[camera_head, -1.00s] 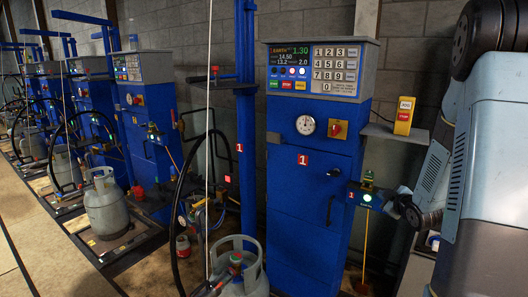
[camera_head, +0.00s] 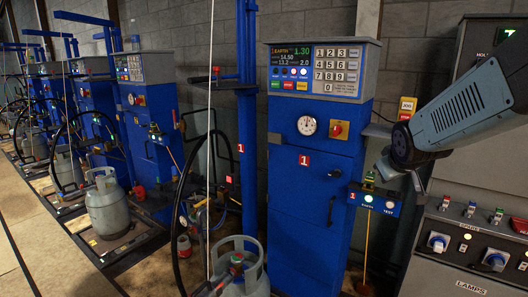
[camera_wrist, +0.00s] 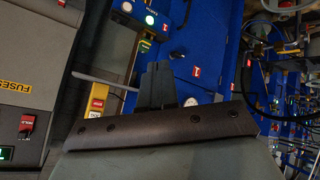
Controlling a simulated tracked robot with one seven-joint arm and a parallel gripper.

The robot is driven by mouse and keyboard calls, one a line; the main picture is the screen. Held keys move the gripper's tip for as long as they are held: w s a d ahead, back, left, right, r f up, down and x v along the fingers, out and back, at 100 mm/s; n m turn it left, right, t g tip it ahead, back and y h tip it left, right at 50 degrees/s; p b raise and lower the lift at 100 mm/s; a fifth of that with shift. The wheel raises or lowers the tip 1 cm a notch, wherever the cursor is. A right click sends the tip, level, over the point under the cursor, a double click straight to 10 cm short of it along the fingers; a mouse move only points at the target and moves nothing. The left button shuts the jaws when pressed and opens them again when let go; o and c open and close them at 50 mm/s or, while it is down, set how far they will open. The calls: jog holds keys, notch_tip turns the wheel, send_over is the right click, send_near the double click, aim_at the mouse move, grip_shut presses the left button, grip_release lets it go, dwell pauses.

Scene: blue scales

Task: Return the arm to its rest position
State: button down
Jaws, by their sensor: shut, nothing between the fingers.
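My arm (camera_head: 468,105) reaches in from the right edge of the head view. Its end points down and left, in front of the small blue lamp box beside the first scale cabinet. My gripper (camera_wrist: 158,68) shows in the wrist view as two dark fingers pressed together, with nothing between them. Behind the fingers in that view are the blue cabinet (camera_wrist: 210,50) and a yellow button box (camera_wrist: 97,98). In the head view the fingertips are too small to make out clearly.
The blue scale cabinet (camera_head: 318,190) stands close to the left of my arm. A grey panel of switches and lamps (camera_head: 470,220) stands at right, below and behind the arm. A grey gas cylinder (camera_head: 240,265) stands at the front. Bare floor lies at far left.

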jog(key=s+a+r+m+g+y, duration=0.1)
jog(key=s+a, duration=0.3)
jog(key=s, duration=0.5)
jog(key=s+a+r+m+g+y, duration=0.1)
jog(key=s+a, duration=0.3)
jog(key=s, duration=0.5)
jog(key=shift+s+a+r+m+g, duration=0.2)
jog(key=shift+r+m+g, duration=0.3)
jog(key=shift+r+g, duration=0.2)
